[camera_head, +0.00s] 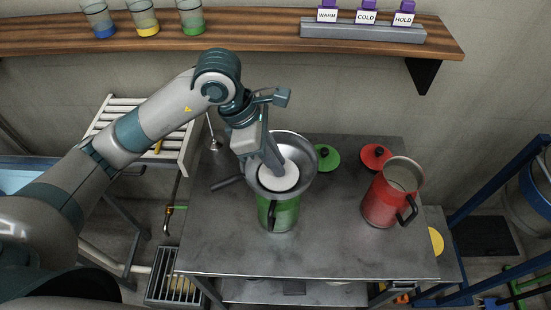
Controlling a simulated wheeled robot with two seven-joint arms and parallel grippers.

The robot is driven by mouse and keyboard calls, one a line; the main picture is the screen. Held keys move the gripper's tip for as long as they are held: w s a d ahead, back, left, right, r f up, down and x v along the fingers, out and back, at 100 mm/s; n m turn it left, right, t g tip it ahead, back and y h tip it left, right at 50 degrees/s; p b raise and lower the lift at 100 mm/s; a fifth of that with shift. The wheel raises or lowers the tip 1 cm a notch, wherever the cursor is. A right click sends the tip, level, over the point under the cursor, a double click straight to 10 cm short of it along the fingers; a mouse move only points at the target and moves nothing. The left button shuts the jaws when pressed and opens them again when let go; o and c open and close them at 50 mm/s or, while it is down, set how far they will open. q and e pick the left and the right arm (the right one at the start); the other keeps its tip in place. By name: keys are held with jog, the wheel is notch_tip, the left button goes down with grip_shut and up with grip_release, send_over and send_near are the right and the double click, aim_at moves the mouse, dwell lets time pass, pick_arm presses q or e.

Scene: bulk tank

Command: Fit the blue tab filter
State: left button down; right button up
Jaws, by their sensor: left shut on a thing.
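A white round filter disc (279,179) lies inside a metal funnel-shaped strainer (309,158). The strainer sits on top of a green can (286,215) on the steel table. My left gripper (275,163) reaches down into the strainer, shut at the disc's upper edge. No blue tab can be made out on the disc; the fingers cover part of it. Clear jars with a blue (103,31), a yellow (147,30) and a green base (193,29) stand on the wooden shelf. My right gripper is not in view.
A red can (383,201) with a black handle stands at the right of the steel table (335,250). A green lid (327,158) and a red lid (375,157) lie behind. A grey rack (362,33) holds WARM, COLD and HOLD tags. The table's front is clear.

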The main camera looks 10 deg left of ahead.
pick_arm(q)
jog(key=c, duration=1.7)
grip_release()
jog(key=shift+o, duration=0.2)
jog(key=b+v, duration=0.4)
jog(key=v, duration=1.3)
jog(key=shift+a+b, duration=0.2)
jog(key=shift+b, duration=0.15)
jog(key=shift+r, duration=0.15)
